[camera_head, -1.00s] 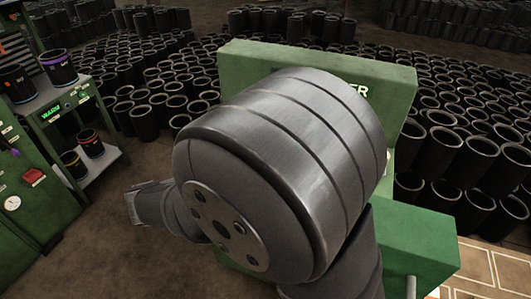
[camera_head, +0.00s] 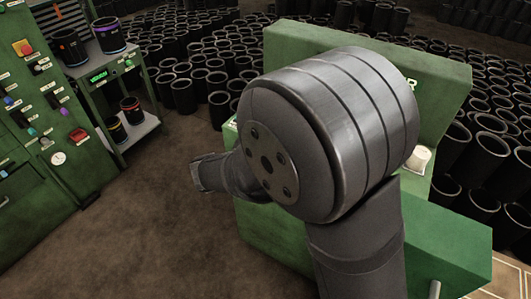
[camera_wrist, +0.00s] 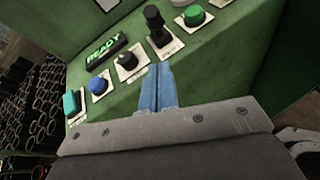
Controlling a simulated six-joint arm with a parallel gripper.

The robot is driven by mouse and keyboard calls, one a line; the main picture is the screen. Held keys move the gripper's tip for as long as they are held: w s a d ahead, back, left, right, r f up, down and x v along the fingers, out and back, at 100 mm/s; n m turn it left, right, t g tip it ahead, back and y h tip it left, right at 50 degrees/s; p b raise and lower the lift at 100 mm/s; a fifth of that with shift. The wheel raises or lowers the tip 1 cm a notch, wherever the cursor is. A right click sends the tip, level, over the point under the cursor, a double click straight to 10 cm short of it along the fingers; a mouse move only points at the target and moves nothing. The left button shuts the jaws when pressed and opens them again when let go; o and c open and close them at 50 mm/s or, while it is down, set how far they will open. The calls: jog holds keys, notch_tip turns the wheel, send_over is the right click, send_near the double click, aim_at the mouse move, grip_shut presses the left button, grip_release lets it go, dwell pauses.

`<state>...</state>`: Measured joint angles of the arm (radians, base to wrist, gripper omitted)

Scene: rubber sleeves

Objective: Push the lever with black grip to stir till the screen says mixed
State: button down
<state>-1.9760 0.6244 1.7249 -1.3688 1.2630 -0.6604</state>
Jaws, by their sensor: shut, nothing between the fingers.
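The lever with the black grip (camera_wrist: 154,18) stands up from a pale plate on the green panel in the wrist view, near the top middle. A small screen (camera_wrist: 106,52) to its left reads READY in green letters. My gripper (camera_wrist: 158,68) is shut and empty. Its blue fingers point at the panel, with their tips just below the lever's plate in the picture. I see a gap to the grip; whether the tips touch the panel I cannot tell. In the head view my own arm hides the lever, the screen and my fingers.
On the panel, a black knob (camera_wrist: 127,60) and a blue button (camera_wrist: 98,85) sit left of the fingers, and a green button (camera_wrist: 194,15) sits right of the lever. The green machine (camera_head: 450,225) has a white cup-like thing (camera_head: 419,158) at its right. A shelf (camera_head: 140,128) stands left.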

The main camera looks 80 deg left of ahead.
jog(key=w+a, duration=0.3)
jog(key=w, duration=0.3)
jog(key=shift+w+r, duration=0.15)
jog(key=shift+w, duration=0.05)
jog(key=shift+r, duration=0.15)
jog(key=shift+w+a+r+g+h, duration=0.4)
jog(key=shift+w+r+g+h, duration=0.15)
jog(key=shift+g, duration=0.35)
jog(key=shift+w+a+r+n+g+h, duration=0.4)
jog(key=shift+w+a+r+g+h, duration=0.25)
jog(key=shift+g+h, duration=0.3)
jog(key=shift+w+a+r+g+h, duration=0.3)
jog(key=shift+w+a+g+h, duration=0.45)
jog(key=shift+g, duration=0.2)
jog(key=shift+w+a+n+g+h, duration=0.3)
jog(key=shift+w+a+g+h, duration=0.2)
jog(key=shift+a+g+h, duration=0.15)
jog(key=shift+w+a, duration=0.35)
jog(key=shift+w, duration=0.05)
